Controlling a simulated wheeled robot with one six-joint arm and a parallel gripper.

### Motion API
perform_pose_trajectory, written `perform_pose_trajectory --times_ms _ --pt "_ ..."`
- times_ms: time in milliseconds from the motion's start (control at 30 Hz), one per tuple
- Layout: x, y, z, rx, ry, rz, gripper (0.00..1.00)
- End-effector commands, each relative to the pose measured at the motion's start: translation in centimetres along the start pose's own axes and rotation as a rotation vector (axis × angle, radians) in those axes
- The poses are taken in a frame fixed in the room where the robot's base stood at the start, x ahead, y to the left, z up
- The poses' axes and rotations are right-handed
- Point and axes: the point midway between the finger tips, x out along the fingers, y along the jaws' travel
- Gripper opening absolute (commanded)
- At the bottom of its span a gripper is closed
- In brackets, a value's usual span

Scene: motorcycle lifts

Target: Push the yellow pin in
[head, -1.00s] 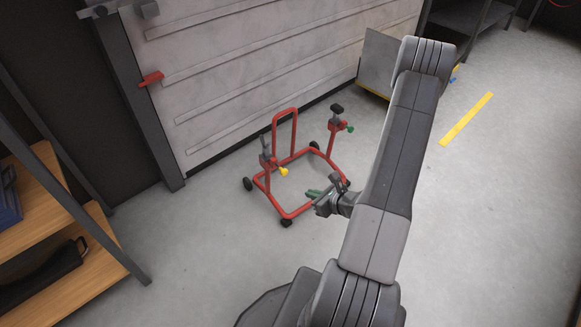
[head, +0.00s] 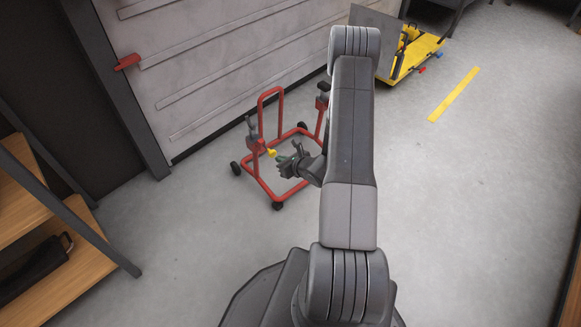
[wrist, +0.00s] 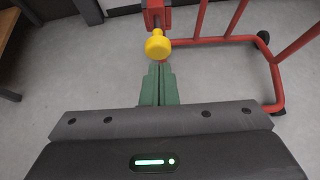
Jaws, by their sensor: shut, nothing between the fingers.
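The yellow pin (wrist: 158,45) is a round knob sticking out of a red bracket on a post of the red paddock stand. It also shows in the head view (head: 271,153) on the stand's left post. My gripper (wrist: 158,68) has green fingers that are shut and empty. Its fingertips lie just below the pin in the wrist view, pointing toward it; I cannot tell whether they touch it. In the head view my gripper (head: 282,159) is right beside the pin, on its right. The red stand (head: 259,182) stands on wheels on the floor.
A wooden shelf unit (head: 60,215) with a black item stands at the left. A pale panel wall (head: 215,65) rises behind the stand. A yellow lift (head: 425,50) stands at the back right. The grey floor on the right is clear.

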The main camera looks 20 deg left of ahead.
Motion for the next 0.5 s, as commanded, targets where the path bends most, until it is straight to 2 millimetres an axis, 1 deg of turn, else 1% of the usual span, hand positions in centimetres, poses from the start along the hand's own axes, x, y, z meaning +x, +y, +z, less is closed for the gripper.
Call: perform_pose_trajectory --times_ms 33,167,500 --pt "0.51 -0.02 0.2 -0.002 -0.002 0.0 0.0" --pt "1.08 0.01 0.58 0.0 0.0 0.0 0.0" --pt "1.17 -0.01 0.69 0.001 0.0 0.0 0.0"
